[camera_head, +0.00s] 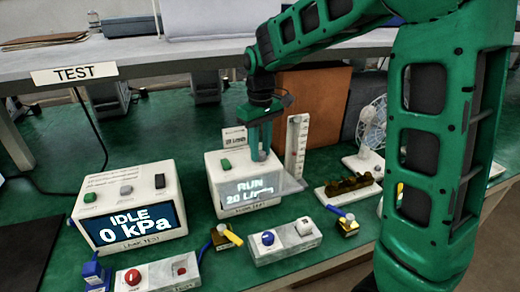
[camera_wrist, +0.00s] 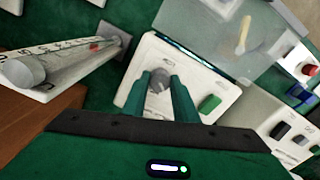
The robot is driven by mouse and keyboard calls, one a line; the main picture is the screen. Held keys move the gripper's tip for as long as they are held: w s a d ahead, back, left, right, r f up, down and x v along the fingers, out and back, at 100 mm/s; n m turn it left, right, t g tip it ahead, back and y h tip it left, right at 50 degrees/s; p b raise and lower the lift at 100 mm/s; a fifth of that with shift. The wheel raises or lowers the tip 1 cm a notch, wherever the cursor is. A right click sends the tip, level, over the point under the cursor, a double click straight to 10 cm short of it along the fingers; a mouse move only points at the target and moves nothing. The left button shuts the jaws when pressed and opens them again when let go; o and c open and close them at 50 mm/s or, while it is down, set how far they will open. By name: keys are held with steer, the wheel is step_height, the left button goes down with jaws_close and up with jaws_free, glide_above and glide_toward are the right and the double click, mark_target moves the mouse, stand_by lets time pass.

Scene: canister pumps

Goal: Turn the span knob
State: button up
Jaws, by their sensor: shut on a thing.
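A white meter box (camera_head: 213,180) with a display reading RUN and 20 L/min stands mid-bench. A grey round knob (camera_wrist: 158,82) is on its top face, beside a green button (camera_wrist: 210,103); the button also shows in the head view (camera_head: 226,164). My gripper (camera_head: 259,157) reaches straight down onto the box top, and its two green fingers (camera_wrist: 160,80) are closed on either side of the knob. In the head view the fingers hide the knob. The small mark by the knob is not readable, so I cannot confirm it is the span knob.
A clear panel (camera_wrist: 220,32) juts from the box's display side. A flow tube (camera_head: 296,145) stands close to the right. A leak-test box (camera_head: 130,210) reading IDLE, 0 kPa is left. Blocks with a blue knob (camera_head: 267,238) and red knob (camera_head: 132,277) lie in front.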

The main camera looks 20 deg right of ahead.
mark_target(260, 152)
steer(key=shift+w+d+r+m, duration=0.1)
steer(key=shift+w+m, duration=0.05)
steer(key=shift+m, duration=1.15)
steer(key=o, duration=1)
steer(key=shift+o, duration=0.3)
step_height(260, 152, up, 11)
